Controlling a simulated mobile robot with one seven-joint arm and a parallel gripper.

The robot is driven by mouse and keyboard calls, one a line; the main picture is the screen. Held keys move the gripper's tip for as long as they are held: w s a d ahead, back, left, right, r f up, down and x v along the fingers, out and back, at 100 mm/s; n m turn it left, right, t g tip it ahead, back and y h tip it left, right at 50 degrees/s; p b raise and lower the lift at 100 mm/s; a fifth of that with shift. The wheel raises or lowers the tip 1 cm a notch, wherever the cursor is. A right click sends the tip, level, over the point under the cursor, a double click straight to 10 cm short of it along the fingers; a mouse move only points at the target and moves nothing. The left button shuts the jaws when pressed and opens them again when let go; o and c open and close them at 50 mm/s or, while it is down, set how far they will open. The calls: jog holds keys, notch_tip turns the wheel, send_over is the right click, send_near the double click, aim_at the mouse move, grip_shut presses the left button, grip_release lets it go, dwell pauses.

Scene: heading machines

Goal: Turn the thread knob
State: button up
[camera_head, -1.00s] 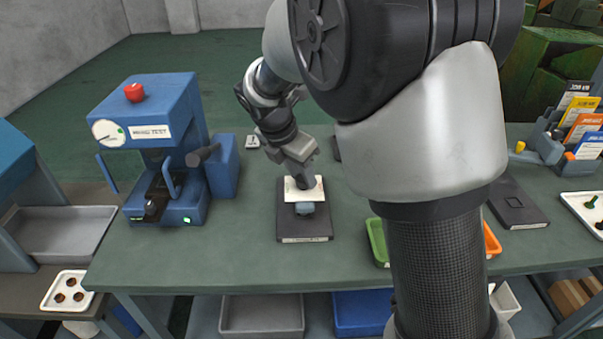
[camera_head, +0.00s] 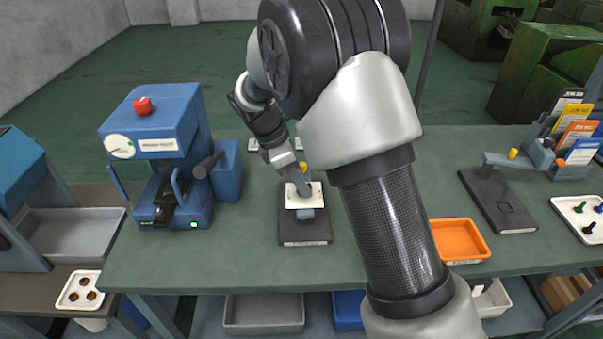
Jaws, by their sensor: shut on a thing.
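A fixture with a dark base plate (camera_head: 304,240) stands on the green bench, a white plate (camera_head: 293,202) and a small grey block (camera_head: 306,214) on it. My gripper (camera_head: 304,190) reaches down to the white plate from behind and is tilted. It is shut at the fixture, apparently on the thread knob, which the fingers hide. A small yellow part shows just behind my gripper. My forearm covers the bench to the right of the fixture.
A blue press (camera_head: 165,150) with a red button stands at left. An orange tray (camera_head: 460,241) lies right of my arm. Further right are another dark plate (camera_head: 502,212), a card rack (camera_head: 572,170) and a white tray (camera_head: 564,203). The bench front left is clear.

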jog(key=m+g+p, duration=0.1)
jog(key=m, duration=0.1)
jog(key=m+g+p, duration=0.1)
jog(key=m+p, duration=0.1)
jog(key=m, duration=0.1)
jog(key=shift+w+r+m, duration=0.1)
jog(key=shift+w+m, duration=0.1)
jog(key=shift+m, duration=0.1)
jog(key=m+g+p, duration=0.1)
jog(key=m, duration=0.2)
jog(key=m+g+y, duration=0.1)
jog(key=m, duration=0.1)
jog(key=shift+w+d+m+p, duration=0.1)
jog(key=shift+w+m+p, duration=0.05)
jog(key=shift+m+p, duration=0.25)
jog(key=shift+f, duration=0.2)
dwell(0.3)
jog(key=o, duration=1.1)
jog(key=shift+c, duration=0.2)
jog(key=shift+r, duration=0.15)
jog(key=p+v, duration=0.1)
jog(key=v, duration=1.6)
jog(key=shift+d+r, duration=0.2)
jog(key=shift+d, duration=0.1)
